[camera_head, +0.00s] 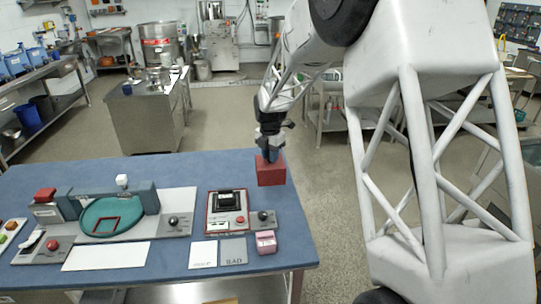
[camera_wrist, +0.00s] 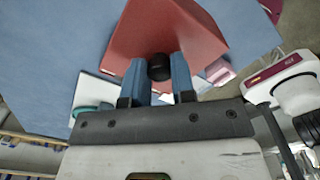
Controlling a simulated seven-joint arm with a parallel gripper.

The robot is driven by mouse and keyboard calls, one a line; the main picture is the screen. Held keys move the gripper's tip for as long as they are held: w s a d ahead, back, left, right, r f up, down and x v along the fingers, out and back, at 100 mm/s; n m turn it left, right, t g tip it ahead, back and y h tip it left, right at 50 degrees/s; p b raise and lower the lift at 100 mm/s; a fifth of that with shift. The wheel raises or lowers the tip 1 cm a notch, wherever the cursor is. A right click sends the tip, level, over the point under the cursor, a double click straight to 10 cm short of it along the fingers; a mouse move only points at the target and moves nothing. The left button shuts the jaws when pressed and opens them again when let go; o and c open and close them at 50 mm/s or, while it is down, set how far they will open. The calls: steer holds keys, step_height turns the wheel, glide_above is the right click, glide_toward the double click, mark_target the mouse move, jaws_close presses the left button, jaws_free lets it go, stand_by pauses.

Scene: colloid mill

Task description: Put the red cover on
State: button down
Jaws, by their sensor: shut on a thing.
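The red cover (camera_head: 271,173) is a box-like block at the back right corner of the blue table. My gripper (camera_head: 270,154) is above it, pointing down. In the wrist view, the blue fingers (camera_wrist: 159,70) are shut on the black knob (camera_wrist: 159,67) on top of the red cover (camera_wrist: 165,30). I cannot tell whether the cover rests on the table or hangs just above it. A small machine (camera_head: 227,212) with a red-edged panel and a black part on top stands left of and in front of the cover.
A grey station (camera_head: 175,205) with a teal disc (camera_head: 97,214) and a red square outline fills the table's left. A pink block (camera_head: 266,242), a control box with a black knob (camera_head: 263,217) and labelled cards (camera_head: 203,254) lie near the front. The table's back middle is clear.

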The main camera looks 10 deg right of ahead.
steer(key=s+a+r, duration=0.1)
steer(key=a, duration=0.7)
steer(key=s+a+r, duration=0.1)
steer(key=a+r, duration=0.1)
steer(key=a, duration=0.7)
steer(key=shift+r, duration=0.25)
steer(key=shift+f, duration=0.15)
steer(key=shift+f, duration=5.3)
steer(key=shift+f, duration=0.25)
steer(key=shift+c, duration=2)
jaws_free()
steer(key=shift+r, duration=0.15)
